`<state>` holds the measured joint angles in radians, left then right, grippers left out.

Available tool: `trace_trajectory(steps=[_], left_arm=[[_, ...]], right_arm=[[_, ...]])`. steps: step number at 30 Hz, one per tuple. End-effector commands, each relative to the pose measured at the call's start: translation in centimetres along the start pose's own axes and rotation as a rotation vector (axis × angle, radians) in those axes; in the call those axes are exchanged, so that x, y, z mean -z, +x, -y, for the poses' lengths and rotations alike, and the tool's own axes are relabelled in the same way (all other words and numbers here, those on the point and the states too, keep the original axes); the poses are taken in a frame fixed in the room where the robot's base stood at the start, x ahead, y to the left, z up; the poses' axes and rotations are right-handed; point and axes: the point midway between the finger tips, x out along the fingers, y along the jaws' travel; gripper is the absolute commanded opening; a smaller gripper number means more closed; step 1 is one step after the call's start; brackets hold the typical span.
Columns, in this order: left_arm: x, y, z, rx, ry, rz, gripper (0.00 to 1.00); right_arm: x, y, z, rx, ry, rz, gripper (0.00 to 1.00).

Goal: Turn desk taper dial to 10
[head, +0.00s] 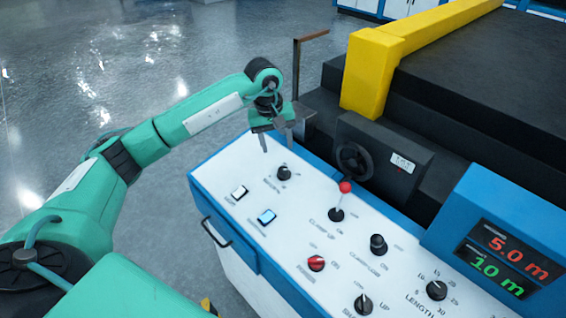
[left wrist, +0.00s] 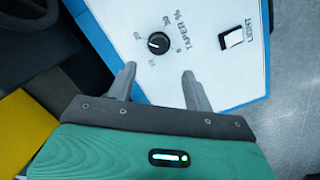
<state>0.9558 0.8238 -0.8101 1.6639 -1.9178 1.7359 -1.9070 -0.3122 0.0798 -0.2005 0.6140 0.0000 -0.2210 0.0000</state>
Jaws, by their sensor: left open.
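The taper dial (head: 284,172) is a small black round knob on the white top of the desk, near its far left corner. In the left wrist view, the dial (left wrist: 158,43) stands beside the printed words TAPER %, with small numbers around it. A white mark shows on its face, but I cannot tell which number it points to. My left gripper (head: 278,149) is open and empty, with its fingers pointing down just behind and above the dial. In the left wrist view its two fingertips (left wrist: 158,70) are apart, with the dial ahead of the gap, not between them. My right gripper is not in view.
A white switch (head: 239,192) and a lit blue switch (head: 267,216) sit near the dial. A red-topped lever (head: 345,188), a black knob (head: 378,244) and a red knob (head: 316,263) stand to the right. A handwheel (head: 354,161) and yellow frame (head: 368,72) rise behind the desk.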

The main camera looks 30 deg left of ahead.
Motion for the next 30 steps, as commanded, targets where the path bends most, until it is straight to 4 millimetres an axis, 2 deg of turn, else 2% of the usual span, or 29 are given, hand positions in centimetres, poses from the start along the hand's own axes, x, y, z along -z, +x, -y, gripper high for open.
trace_trajectory(steps=[2, 5, 12, 15, 19, 27, 30], left_arm=[[-0.2, 1.5, 0.0, 0.002, 0.0, 0.006, 0.52], [-0.2, 3.7, -0.1, 0.001, 0.0, 0.006, 0.52], [-0.1, 7.9, -0.1, -0.001, -0.001, 0.005, 0.52], [-0.1, 8.9, -0.1, -0.002, 0.0, 0.003, 0.52], [-0.1, 9.6, -0.1, -0.002, 0.001, 0.002, 0.52], [-0.1, 9.8, -0.1, -0.002, 0.001, 0.001, 0.52], [-0.1, 9.8, -0.1, -0.003, 0.001, 0.001, 0.32]], right_arm=[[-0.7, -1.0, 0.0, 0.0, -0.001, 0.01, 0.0], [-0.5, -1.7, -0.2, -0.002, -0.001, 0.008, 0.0], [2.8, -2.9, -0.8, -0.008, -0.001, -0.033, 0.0], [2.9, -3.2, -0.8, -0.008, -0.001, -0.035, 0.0], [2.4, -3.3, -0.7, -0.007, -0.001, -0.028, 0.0], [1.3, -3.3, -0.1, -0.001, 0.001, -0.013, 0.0], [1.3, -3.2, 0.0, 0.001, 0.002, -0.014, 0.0]])
